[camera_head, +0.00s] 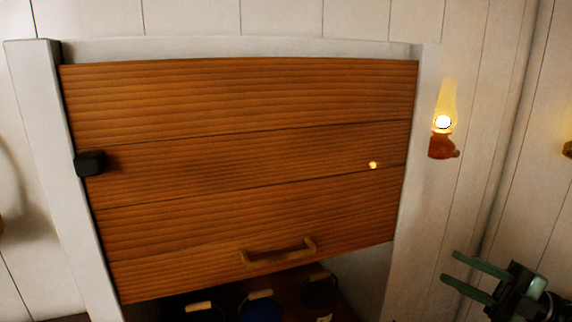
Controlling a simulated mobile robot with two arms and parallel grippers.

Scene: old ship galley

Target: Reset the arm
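My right gripper (449,267) is at the lower right, with its two green-grey fingers pointing left. The fingers are apart with nothing between them. It is to the right of the cabinet and apart from the wooden door's handle (278,253). My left gripper is not in view.
A white-framed cabinet (48,150) has a brown slatted door (240,150) with a gap below it. Several dark containers, one a blue container (261,309), show in the gap. A black block (90,163) sits at the door's left edge. A lit lamp (443,120) hangs on the right wall.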

